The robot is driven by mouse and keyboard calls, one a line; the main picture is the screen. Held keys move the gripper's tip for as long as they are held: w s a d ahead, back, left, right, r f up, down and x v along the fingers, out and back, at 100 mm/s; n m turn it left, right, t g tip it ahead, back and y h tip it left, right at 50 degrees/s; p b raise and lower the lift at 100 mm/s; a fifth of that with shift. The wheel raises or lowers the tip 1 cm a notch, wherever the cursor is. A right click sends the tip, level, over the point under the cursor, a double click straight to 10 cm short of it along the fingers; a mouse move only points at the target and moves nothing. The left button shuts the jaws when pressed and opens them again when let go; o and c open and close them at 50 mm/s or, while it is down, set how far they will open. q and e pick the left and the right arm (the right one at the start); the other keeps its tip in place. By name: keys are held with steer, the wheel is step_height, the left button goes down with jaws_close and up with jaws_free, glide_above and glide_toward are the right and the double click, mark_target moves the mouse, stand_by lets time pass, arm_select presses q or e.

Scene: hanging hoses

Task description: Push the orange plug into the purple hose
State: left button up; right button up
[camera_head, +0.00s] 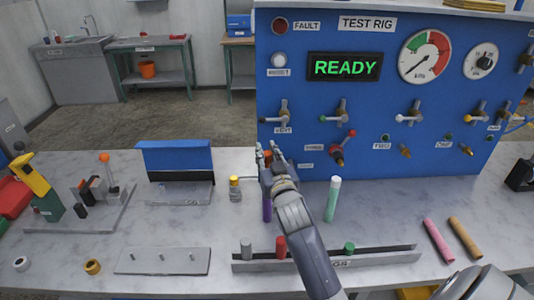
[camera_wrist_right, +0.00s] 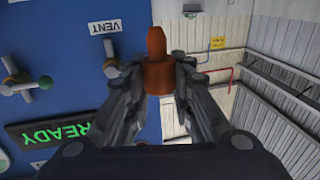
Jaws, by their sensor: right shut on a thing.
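The orange plug (camera_wrist_right: 157,66) stands out from between the fingertips of my right gripper in the right wrist view, its narrow tip pointing away from the gripper. My right gripper (camera_head: 268,155) is shut on the plug, in front of the blue panel. The purple hose (camera_head: 267,209) shows as a short upright length just below the gripper in the head view. Its upper part is hidden behind my gripper and wrist, so I cannot tell how its end sits relative to the plug. The purple hose does not show in the right wrist view. My left gripper is not in view.
The blue test rig panel (camera_head: 294,99) with valves and a READY display rises at the back. A grey rack (camera_head: 382,257) with coloured plugs lies in front. Pink (camera_head: 438,240) and tan (camera_head: 465,239) pieces lie at right.

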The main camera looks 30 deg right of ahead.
steer(key=shift+r, duration=0.1)
steer(key=shift+f+b, duration=0.55)
steer(key=shift+f, duration=0.4)
steer(key=shift+f+b, duration=1.35)
steer(key=shift+f, duration=0.65)
steer(key=shift+p, duration=0.6)
steer(key=shift+s+f+b, duration=0.1)
steer(key=shift+f+b, duration=1.15)
steer(key=shift+f, duration=0.75)
steer(key=o, duration=1)
